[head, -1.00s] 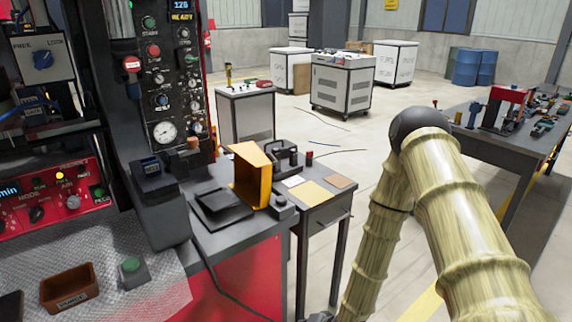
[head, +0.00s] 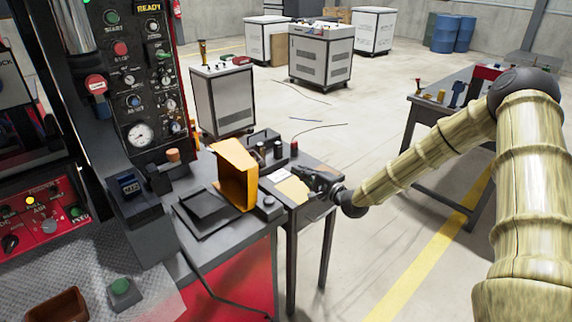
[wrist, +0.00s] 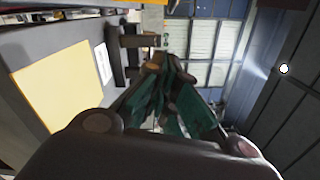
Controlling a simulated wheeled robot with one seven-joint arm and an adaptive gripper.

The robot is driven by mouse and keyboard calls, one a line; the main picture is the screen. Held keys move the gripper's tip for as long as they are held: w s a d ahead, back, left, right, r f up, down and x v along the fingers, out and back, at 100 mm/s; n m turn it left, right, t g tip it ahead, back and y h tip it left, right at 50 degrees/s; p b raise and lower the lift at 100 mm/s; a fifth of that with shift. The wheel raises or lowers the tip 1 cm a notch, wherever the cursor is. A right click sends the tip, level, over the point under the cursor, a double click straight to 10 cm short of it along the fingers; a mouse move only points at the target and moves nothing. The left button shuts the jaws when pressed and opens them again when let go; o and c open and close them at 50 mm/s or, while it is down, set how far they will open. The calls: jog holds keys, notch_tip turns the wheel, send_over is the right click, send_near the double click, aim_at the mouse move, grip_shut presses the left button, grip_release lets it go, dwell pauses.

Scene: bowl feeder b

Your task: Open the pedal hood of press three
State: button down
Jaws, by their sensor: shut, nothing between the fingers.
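The gripper is shut and empty. In the wrist view, its fingers (wrist: 160,75) are together in the middle, and the hood cannot be made out there.
The side table has a yellow sheet (wrist: 55,85), a white card (wrist: 103,62), and small dark parts. The press control panel (head: 145,85) rises behind the hood at left. A green button box (head: 122,292) is in front. Open floor lies to the right.

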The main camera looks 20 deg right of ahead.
jog(key=w+a+r+p, duration=0.1)
jog(key=w+a+p, duration=0.3)
jog(key=w+a, duration=0.3)
jog(key=shift+w, duration=0.55)
jog(key=shift+a+r, duration=0.1)
jog(key=shift+a, duration=0.05)
